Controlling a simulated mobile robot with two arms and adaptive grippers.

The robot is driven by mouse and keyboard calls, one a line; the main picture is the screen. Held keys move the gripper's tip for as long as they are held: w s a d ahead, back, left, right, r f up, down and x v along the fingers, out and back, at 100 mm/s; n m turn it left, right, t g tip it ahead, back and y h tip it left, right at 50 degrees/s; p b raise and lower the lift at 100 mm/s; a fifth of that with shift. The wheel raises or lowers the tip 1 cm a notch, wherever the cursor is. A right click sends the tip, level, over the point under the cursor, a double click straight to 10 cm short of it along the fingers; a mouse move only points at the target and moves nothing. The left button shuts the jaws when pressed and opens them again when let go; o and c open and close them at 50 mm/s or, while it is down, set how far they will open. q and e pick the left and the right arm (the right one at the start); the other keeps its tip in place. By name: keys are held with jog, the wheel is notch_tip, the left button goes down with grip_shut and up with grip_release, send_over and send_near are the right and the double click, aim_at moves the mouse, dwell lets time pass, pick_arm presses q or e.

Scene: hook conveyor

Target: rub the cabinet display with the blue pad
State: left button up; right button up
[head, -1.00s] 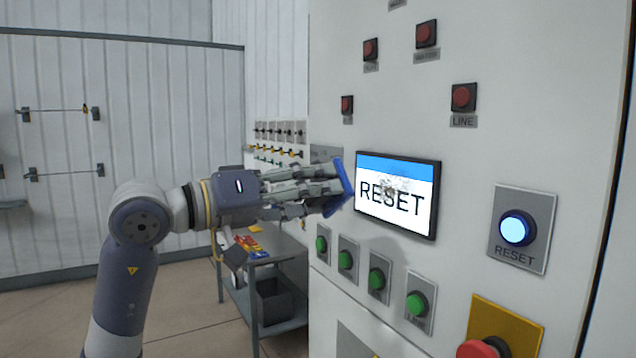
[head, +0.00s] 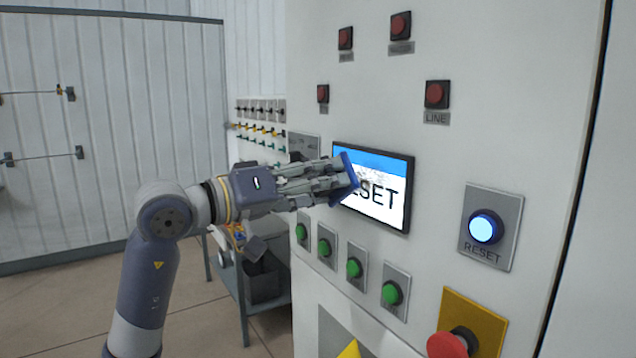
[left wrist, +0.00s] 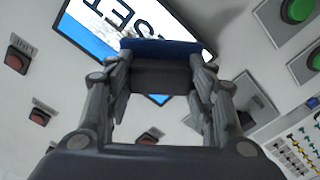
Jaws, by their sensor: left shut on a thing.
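The cabinet display (head: 388,196) is a dark-framed screen with a blue top band and black "RESET" lettering on white. A grey smudge shows near its middle, beside the pad. My left gripper (head: 335,183) is shut on the blue pad (head: 349,171) and holds it at the left part of the display, covering the first letters. Whether the pad touches the screen I cannot tell. In the left wrist view the pad (left wrist: 160,46) sits between the fingers (left wrist: 160,78), with part of the display (left wrist: 105,22) behind it. My right gripper is out of view.
Red buttons (head: 436,94) sit above the display and green buttons (head: 324,248) below it. A lit blue reset button (head: 486,227) is to the right. A red mushroom button (head: 449,344) on a yellow plate sticks out at the bottom. A grey cart (head: 262,290) stands behind my arm.

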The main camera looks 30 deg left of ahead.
pick_arm(q)
jog(key=shift+s+r, duration=0.1)
jog(key=shift+w+d, duration=0.1)
jog(key=shift+w, duration=0.35)
jog(key=shift+w+d, duration=0.2)
jog(key=shift+w, duration=0.3)
